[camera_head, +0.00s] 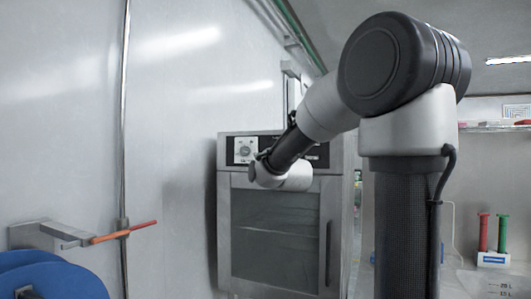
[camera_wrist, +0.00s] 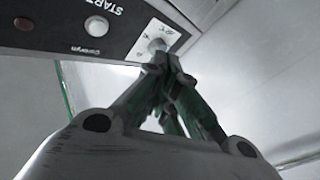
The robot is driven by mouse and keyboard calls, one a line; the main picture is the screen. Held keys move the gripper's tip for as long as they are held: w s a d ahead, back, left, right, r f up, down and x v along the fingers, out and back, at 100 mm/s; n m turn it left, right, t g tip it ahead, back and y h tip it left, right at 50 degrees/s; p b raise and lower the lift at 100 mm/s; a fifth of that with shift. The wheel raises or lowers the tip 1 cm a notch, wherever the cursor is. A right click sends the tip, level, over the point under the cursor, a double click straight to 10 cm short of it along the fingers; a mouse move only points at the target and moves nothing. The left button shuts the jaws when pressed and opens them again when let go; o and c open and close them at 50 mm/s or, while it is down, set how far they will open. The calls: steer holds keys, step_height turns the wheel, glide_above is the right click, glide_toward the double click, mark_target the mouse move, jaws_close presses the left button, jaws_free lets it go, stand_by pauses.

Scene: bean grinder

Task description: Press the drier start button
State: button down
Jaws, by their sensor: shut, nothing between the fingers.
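The drier (camera_head: 226,230) is a grey metal cabinet with a glass door and a black control strip along its top. A white plate with a round dial (camera_head: 245,150) is at the strip's left end. In the wrist view the strip shows a round white button (camera_wrist: 96,25) beside the START label, and the dial (camera_wrist: 157,46) on its white plate. My gripper (camera_wrist: 163,62) is shut and empty. Its fingertips overlap the dial's lower edge in the picture; I cannot tell whether they touch it. In the head view my arm hides part of the strip, and the fingers are not clear.
A reddish round button or lamp (camera_wrist: 23,23) is on the strip, left of the white button. A vertical door handle (camera_head: 328,252) is on the drier's right. An orange-red rod (camera_head: 123,233) and blue round parts (camera_head: 50,280) are at lower left.

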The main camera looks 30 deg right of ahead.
steer(key=r, duration=0.1)
steer(key=r+t, duration=0.1)
steer(key=r, duration=0.1)
steer(key=s+r+t+h, duration=0.1)
steer(key=shift+r+n, duration=0.3)
steer(key=shift+n, duration=0.1)
steer(key=shift+d, duration=0.1)
steer(key=w+d, duration=0.5)
steer(key=d, duration=0.2)
steer(key=shift+w, duration=0.2)
stand_by(1.2)
steer(key=shift+w+d, duration=0.25)
steer(key=shift+w+d, duration=0.3)
steer(key=shift+d, duration=0.05)
stand_by(0.8)
steer(key=shift+s+a, duration=0.55)
steer(key=shift+a, duration=0.1)
